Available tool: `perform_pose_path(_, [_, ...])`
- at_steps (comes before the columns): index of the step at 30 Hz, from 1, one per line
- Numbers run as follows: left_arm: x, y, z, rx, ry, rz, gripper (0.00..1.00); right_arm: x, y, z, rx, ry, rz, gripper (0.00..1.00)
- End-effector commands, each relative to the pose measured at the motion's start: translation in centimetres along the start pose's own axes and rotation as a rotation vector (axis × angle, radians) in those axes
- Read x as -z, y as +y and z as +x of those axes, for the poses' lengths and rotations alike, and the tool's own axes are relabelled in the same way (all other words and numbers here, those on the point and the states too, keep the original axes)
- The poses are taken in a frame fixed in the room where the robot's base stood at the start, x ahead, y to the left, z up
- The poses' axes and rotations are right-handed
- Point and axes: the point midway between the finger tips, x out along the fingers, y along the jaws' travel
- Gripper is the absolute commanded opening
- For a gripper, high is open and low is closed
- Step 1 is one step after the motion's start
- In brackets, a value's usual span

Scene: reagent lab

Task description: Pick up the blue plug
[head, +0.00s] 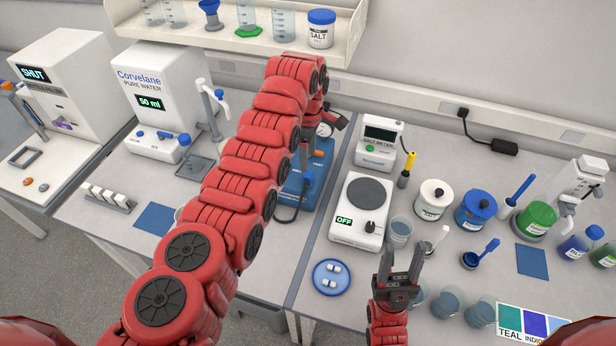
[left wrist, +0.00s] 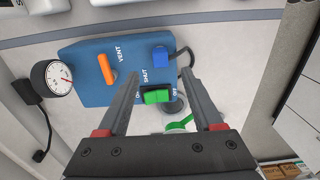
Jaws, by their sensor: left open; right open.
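The blue plug (left wrist: 160,54) shows in the left wrist view on the blue box (left wrist: 98,88), at its upper right edge, with a dark cable running off to the right. My left gripper (left wrist: 161,79) is open over the box. The plug appears just beyond the fingertips, roughly midway between them, and nothing is held. My right gripper (head: 402,264) is open and empty, over the bench front near the blue dish (head: 318,282).
On the box are an orange lever (left wrist: 105,70), a green switch (left wrist: 157,96) between the fingers, and a gauge (left wrist: 60,78) on the left. A scale (head: 346,228), salt meter (head: 377,146) and several jars stand to the right. A shelf (head: 240,36) overhangs the back.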

Motion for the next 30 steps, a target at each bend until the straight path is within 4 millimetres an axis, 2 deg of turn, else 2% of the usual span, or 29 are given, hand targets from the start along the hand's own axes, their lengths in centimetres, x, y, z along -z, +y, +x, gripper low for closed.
perform_pose_path(3, [0.0,0.0,1.9,-0.001,0.0,0.001,0.68,0.0,0.0,0.1,0.0,0.0,0.0,0.5])
perform_pose_path(11, [0.0,-0.1,4.5,0.004,0.0,0.001,0.68,-0.1,0.0,-0.5,0.0,0.0,0.0,0.5])
perform_pose_path(17, [0.0,0.0,8.1,0.002,0.001,0.001,0.68,-0.4,-0.1,-2.4,0.0,0.0,0.0,0.5])
perform_pose_path(25, [0.0,0.1,8.3,-0.002,0.0,0.001,0.68,-0.4,-0.1,-2.3,0.0,0.0,0.0,0.5])
perform_pose_path(26, [0.0,0.1,8.3,-0.002,0.0,0.001,0.64,-0.4,-0.1,-2.3,0.0,0.0,0.0,0.5])
perform_pose_path(30, [0.0,0.1,8.3,-0.002,0.001,0.001,0.39,-0.4,-0.1,-2.3,0.0,0.0,0.0,0.5])
